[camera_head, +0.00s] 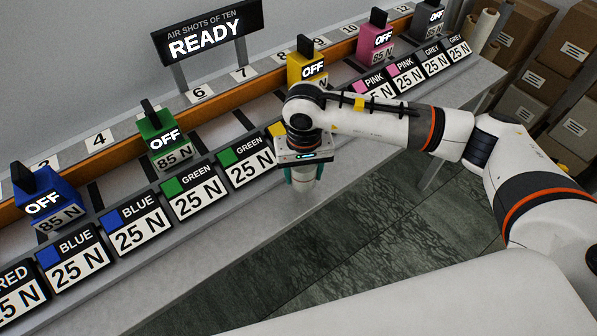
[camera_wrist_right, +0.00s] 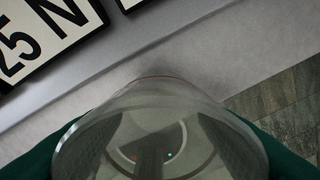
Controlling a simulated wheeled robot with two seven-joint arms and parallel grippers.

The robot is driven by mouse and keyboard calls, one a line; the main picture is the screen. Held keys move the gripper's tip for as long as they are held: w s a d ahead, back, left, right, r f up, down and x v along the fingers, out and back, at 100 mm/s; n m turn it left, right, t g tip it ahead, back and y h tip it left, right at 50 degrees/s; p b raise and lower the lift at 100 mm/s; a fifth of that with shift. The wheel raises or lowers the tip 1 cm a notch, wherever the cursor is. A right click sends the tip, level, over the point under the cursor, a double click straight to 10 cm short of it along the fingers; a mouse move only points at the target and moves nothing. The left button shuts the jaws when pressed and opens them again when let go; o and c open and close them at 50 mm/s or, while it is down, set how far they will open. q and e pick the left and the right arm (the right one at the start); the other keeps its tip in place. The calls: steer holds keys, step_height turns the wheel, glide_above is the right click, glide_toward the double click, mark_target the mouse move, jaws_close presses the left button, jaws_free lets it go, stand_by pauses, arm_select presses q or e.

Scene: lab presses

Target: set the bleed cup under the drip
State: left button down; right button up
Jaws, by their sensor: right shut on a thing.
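My right gripper (camera_head: 303,181) points down over the front strip of the bench, in front of the row of 25 N panels and just right of the second green one. It is shut on the bleed cup (camera_wrist_right: 160,130), a clear round cup that fills the lower middle of the right wrist view. A pale piece of the cup (camera_head: 305,171) shows between the green fingers in the head view. I cannot tell whether the cup touches the bench. No drip can be made out; the arm hides part of the yellow station. My left gripper is not in view.
Blue (camera_head: 45,197), green (camera_head: 162,137), yellow (camera_head: 306,67), pink (camera_head: 376,40) and grey (camera_head: 430,20) presses read OFF. Labelled 25 N panels (camera_head: 139,226) line the bench (camera_head: 240,207). A sign (camera_head: 208,40) reads READY. Cartons (camera_head: 535,85) stand at right.

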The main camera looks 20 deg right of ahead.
mark_target(303, 182)
steer(key=shift+f+p, duration=0.3)
steer(key=shift+f, duration=1.75)
steer(key=shift+f, duration=0.15)
steer(key=o, duration=1)
steer(key=shift+c, duration=0.2)
